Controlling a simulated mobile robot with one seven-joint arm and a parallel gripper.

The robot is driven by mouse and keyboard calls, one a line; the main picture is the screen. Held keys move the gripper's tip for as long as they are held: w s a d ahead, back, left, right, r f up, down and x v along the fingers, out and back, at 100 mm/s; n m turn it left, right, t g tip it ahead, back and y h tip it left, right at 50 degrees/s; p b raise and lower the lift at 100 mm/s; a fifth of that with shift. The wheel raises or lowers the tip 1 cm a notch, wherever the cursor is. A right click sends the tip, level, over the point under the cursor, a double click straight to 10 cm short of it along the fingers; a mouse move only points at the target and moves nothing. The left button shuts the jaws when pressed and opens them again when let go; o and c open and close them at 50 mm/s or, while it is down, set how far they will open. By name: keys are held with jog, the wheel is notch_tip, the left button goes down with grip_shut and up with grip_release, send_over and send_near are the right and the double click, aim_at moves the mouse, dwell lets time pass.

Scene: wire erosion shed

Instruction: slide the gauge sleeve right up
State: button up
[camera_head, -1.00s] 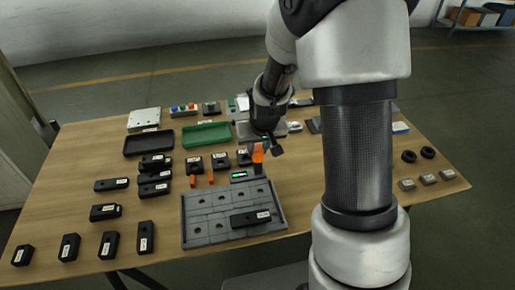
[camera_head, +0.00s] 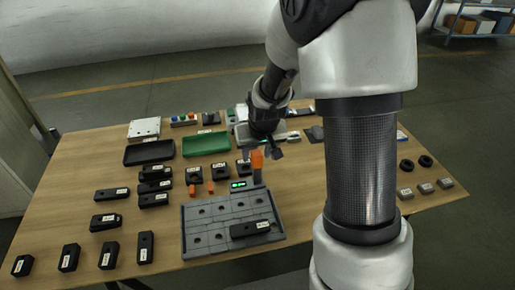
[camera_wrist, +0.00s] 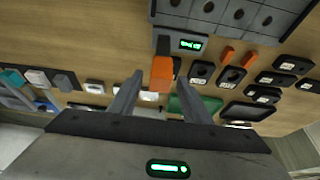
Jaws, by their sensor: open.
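The gauge sleeve seems to be the orange block (camera_head: 257,160), on a grey upright beside a small unit with a lit green display (camera_head: 238,185). In the wrist view the orange block (camera_wrist: 162,72) sits between my two finger tips, with the display (camera_wrist: 190,45) just behind it. My gripper (camera_head: 264,154) is open, close above and around the orange block. I see a gap on the left side, a smaller one on the right; contact is not clear. The upright's lower part shows under the orange block in the head view.
A grey tray with round recesses (camera_head: 198,242) stands in front, with a black block (camera_head: 250,229) on it. Small black blocks with orange pegs stand left of the display. Green (camera_head: 205,154) and black (camera_head: 148,162) trays lie behind.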

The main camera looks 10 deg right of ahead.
jog(key=p+v, duration=0.2)
jog(key=v, duration=1.5)
jog(key=shift+s+r, duration=0.1)
jog(key=shift+r, duration=0.1)
jog(key=s+r+t+p, duration=0.1)
jog(key=s+r+p, duration=0.9)
jog(key=s+r, duration=0.8)
jog(key=shift+s+p, duration=0.2)
jog(key=shift+p, duration=0.1)
jog(key=shift+r, duration=0.1)
